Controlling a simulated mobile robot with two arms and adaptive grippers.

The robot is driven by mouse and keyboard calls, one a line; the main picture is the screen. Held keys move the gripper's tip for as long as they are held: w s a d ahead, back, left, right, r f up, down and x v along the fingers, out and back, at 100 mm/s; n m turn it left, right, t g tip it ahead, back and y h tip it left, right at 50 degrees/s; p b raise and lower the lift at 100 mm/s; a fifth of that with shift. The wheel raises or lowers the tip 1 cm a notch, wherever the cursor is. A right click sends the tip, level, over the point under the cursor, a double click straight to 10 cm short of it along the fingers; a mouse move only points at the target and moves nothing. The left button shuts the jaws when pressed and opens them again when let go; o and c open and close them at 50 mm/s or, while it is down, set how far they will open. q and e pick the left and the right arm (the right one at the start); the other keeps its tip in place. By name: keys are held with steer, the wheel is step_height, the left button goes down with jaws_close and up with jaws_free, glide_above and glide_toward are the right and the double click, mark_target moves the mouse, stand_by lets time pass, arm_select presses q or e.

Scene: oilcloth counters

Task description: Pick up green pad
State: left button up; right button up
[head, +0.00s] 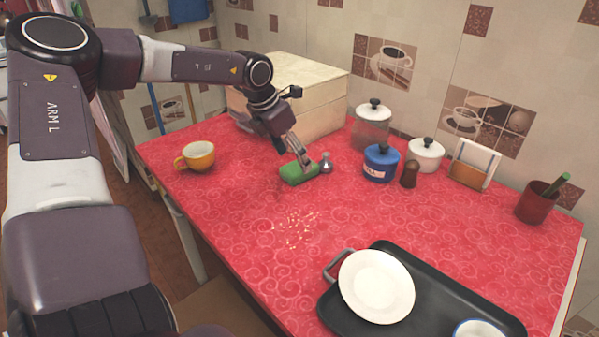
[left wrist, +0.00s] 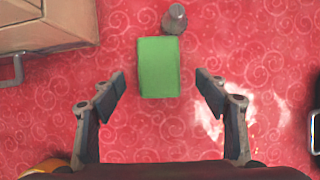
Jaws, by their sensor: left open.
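The green pad (head: 299,173) lies on the red patterned oilcloth counter, near the middle of the head view. In the left wrist view the green pad (left wrist: 158,67) shows as a green block ahead of the fingers, in line with the gap between them. My left gripper (head: 304,156) is just above the pad in the head view. In the left wrist view my left gripper (left wrist: 160,90) is open and empty, with one finger to each side. My right gripper is not in view.
A small metal shaker (head: 326,163) stands close beside the pad. A cream box (head: 309,94) is behind. A yellow cup (head: 196,156) is to the left. A blue canister (head: 381,164) and brown shaker (head: 409,174) stand right. A black tray (head: 440,296) with a white plate (head: 377,286) is in front.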

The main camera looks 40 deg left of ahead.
mark_target(298, 166)
arm_select(q)
steer(key=x, duration=0.4)
steer(key=shift+w, duration=0.2)
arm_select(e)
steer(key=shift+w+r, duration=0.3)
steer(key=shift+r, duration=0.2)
arm_select(q)
steer(key=shift+f, duration=0.1)
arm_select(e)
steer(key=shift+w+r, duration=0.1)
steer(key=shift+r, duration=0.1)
arm_select(q)
steer(key=shift+b, duration=0.3)
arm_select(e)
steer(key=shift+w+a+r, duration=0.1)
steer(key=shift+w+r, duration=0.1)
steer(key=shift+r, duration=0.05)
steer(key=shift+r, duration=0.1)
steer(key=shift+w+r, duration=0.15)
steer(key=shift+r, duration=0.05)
arm_select(q)
steer(key=shift+f, duration=0.1)
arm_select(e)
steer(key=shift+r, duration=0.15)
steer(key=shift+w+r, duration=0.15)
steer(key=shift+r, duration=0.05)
